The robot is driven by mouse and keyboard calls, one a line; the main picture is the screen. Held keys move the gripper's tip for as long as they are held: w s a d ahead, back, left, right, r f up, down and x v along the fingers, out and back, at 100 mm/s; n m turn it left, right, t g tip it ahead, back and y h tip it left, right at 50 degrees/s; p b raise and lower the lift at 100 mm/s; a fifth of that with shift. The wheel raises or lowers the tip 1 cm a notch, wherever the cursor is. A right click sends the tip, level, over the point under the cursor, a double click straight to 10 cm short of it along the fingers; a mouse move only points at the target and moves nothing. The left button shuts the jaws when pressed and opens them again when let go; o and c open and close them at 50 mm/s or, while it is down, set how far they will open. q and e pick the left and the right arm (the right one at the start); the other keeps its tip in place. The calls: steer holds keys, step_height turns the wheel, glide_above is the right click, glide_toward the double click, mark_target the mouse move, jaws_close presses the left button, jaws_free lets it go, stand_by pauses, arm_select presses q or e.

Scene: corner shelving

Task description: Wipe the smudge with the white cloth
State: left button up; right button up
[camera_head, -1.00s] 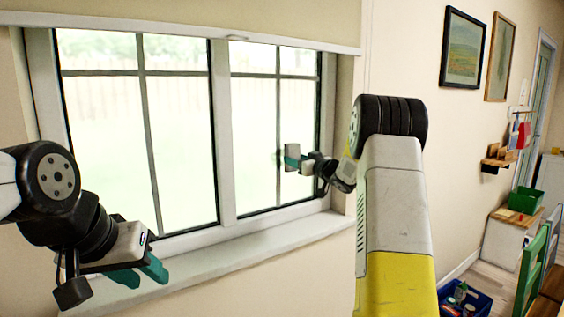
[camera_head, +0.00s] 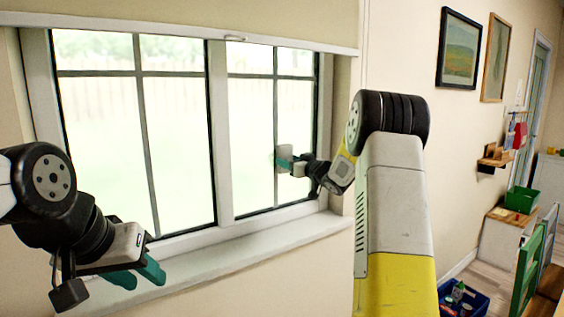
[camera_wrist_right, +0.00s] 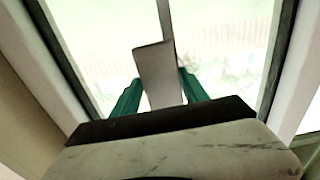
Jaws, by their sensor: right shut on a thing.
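My right gripper (camera_head: 289,164) is shut on the white cloth (camera_head: 284,152) in front of the right window pane, near its lower right part. In the right wrist view the cloth (camera_wrist_right: 157,76) stands up as a pale flat piece between the green fingers (camera_wrist_right: 160,92), with the glass behind it. I cannot tell whether it touches the glass. No smudge can be told apart clearly on the pane; the cloth and gripper cover part of it. My left gripper (camera_head: 138,274) is empty and open at the lower left, in front of the sill.
The window frame (camera_head: 222,130) has a centre post and thin dark bars. The white sill (camera_head: 255,245) below is bare. Two pictures (camera_head: 459,48) hang on the right wall. A blue crate (camera_head: 462,298), a green bin (camera_head: 521,199) and chairs stand at the right.

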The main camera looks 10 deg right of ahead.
steer(key=shift+s+a, duration=0.45)
steer(key=shift+a, duration=0.65)
steer(key=shift+s+a, duration=0.4)
steer(key=shift+a, duration=0.65)
steer(key=shift+s+a, duration=0.45)
steer(key=shift+a, duration=0.65)
steer(key=shift+r, duration=1.3)
steer(key=shift+w+d, duration=0.5)
steer(key=shift+d, duration=0.65)
steer(key=shift+w+d, duration=0.45)
steer(key=shift+d, duration=0.75)
steer(key=shift+w+d, duration=0.5)
steer(key=shift+d, duration=0.65)
steer(key=shift+s+a, duration=0.45)
steer(key=shift+a, duration=0.75)
steer(key=shift+s+a, duration=0.5)
steer(key=shift+a, duration=0.65)
steer(key=shift+s+a, duration=0.45)
steer(key=shift+a, duration=0.75)
steer(key=shift+s, duration=0.1)
steer(key=shift+v, duration=2.9)
steer(key=shift+d, duration=0.1)
